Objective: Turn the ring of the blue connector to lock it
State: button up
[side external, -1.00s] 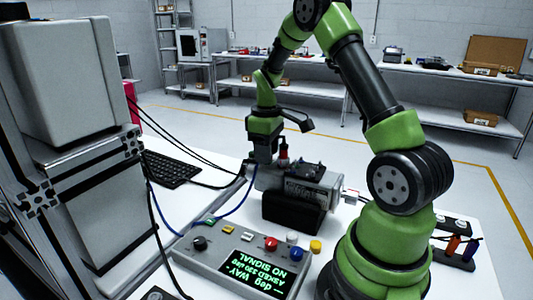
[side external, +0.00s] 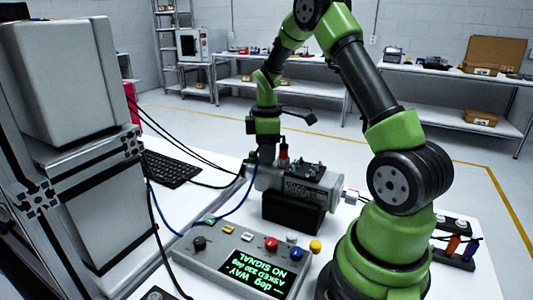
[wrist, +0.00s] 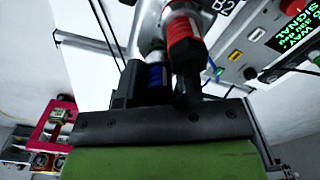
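In the wrist view, the blue connector ring (wrist: 157,76) sits between the dark fingers of my gripper (wrist: 160,90). The left finger is close beside it. The right finger stands a little to its right, beneath the red connector (wrist: 185,38). I cannot tell whether the fingers touch the ring. In the side view, my gripper (side external: 266,153) points down at the left end of the grey servo motor (side external: 300,181), just left of the red connector (side external: 283,152). The blue ring is hidden there behind my gripper.
The motor rests on a black block (side external: 292,212). A control box (side external: 245,262) in front has knobs and a green display that reads NO SIGNAL. A blue cable (side external: 240,203) and black cables run left of the motor. A keyboard (side external: 170,170) lies further left.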

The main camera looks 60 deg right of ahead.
dwell(0.4)
jog(key=m, duration=1.2)
jog(key=o, duration=0.5)
